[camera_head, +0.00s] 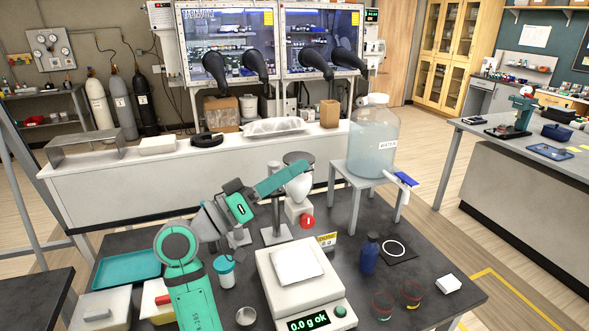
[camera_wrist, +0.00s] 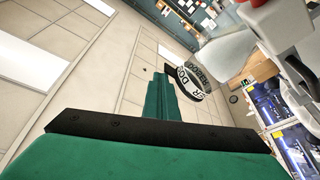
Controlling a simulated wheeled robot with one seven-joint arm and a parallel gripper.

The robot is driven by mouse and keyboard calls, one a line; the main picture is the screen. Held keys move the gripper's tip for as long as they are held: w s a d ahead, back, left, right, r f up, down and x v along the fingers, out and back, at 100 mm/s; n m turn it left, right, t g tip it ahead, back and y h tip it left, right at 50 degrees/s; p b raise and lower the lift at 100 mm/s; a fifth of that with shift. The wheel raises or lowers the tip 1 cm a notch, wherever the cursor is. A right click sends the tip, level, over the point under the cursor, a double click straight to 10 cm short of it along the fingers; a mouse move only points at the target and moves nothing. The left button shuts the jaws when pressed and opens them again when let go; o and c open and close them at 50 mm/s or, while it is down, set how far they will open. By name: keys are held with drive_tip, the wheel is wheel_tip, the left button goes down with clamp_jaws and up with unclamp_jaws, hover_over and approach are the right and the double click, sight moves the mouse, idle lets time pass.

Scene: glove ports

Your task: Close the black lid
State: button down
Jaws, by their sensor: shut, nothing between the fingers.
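The black lid (camera_head: 298,158) is a dark round disc at the top of a white bulb-shaped hopper (camera_head: 298,187), which stands on a white base with a red knob. My gripper (camera_head: 308,167) is a teal bar reaching up to the right, its tip close to the lid's underside in this view. In the wrist view the shut fingers (camera_wrist: 160,82) point toward the lid (camera_wrist: 190,86), which carries pale lettering, beside the pale hopper (camera_wrist: 228,48). The fingers hold nothing. Whether they touch the lid, and the hinge, cannot be made out.
A white balance (camera_head: 297,285), a blue bottle (camera_head: 369,256) and a teal-lidded cup (camera_head: 225,272) stand on the dark table. A large water carboy (camera_head: 374,140) stands on a grey stand (camera_head: 352,190) right of the hopper. A teal tray (camera_head: 128,270) lies at left.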

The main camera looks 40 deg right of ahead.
drive_tip(key=shift+s+d+f, duration=0.1)
drive_tip(key=shift+f, duration=0.15)
drive_tip(key=w+a+r, duration=0.1)
drive_tip(key=w+a, duration=0.1)
drive_tip(key=a, duration=0.7)
drive_tip(key=shift+w+a, duration=0.25)
drive_tip(key=shift+w, duration=0.05)
